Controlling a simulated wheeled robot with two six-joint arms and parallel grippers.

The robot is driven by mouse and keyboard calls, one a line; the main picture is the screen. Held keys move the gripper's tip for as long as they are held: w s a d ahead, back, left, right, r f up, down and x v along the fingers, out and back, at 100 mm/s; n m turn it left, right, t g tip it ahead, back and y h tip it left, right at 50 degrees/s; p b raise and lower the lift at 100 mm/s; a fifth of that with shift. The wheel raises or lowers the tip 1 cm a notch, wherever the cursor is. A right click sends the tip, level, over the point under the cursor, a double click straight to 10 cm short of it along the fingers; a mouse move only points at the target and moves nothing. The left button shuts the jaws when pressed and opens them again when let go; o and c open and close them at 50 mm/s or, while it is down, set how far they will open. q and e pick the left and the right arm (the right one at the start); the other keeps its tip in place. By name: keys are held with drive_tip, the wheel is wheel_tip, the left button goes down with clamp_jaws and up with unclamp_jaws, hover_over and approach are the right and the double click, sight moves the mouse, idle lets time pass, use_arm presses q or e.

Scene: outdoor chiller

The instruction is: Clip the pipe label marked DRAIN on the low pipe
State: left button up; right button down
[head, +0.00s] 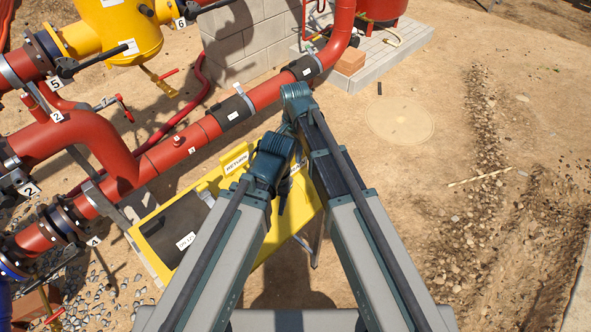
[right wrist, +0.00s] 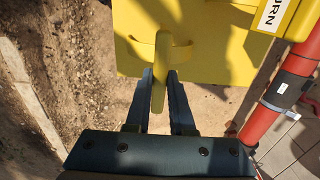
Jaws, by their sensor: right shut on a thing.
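My right gripper (right wrist: 160,80) is shut on an upright yellow tab (right wrist: 158,95), with one dark finger on each side. A curved yellow strip lies behind the tab's upper end. No lettering shows on the held piece, so I cannot tell which label it is. In the head view my arm links largely hide this gripper. A yellow RETURN label (head: 236,161) stands at the tray's far side; part of it shows in the right wrist view (right wrist: 274,12). The low red pipe (head: 180,145) runs diagonally beyond the tray. My left gripper is not visible.
The yellow tray (head: 148,238) has a dark mat carrying a white label (head: 186,241). Black bands (head: 232,112) with white tags wrap the pipe. Flanges and valves crowd the left. A block wall (head: 245,45) stands behind. Sandy ground at right is mostly open.

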wheel_tip(320, 180, up, 6)
drive_tip(key=p, duration=0.5)
drive_tip(key=shift+f, duration=0.15)
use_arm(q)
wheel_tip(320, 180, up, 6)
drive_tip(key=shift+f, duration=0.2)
use_arm(e)
drive_tip(key=shift+f, duration=0.1)
drive_tip(key=c, duration=1.3)
unclamp_jaws()
drive_tip(key=shift+c, duration=0.2)
clamp_jaws()
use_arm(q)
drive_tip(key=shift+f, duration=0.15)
use_arm(e)
drive_tip(key=shift+f, duration=0.1)
wheel_tip(320, 180, down, 6)
drive_tip(key=b, duration=0.6)
drive_tip(key=shift+r, duration=0.25)
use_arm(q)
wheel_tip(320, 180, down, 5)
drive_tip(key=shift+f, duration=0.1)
use_arm(e)
drive_tip(key=shift+r, duration=0.1)
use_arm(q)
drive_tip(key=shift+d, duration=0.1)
use_arm(e)
drive_tip(key=shift+d, duration=0.2)
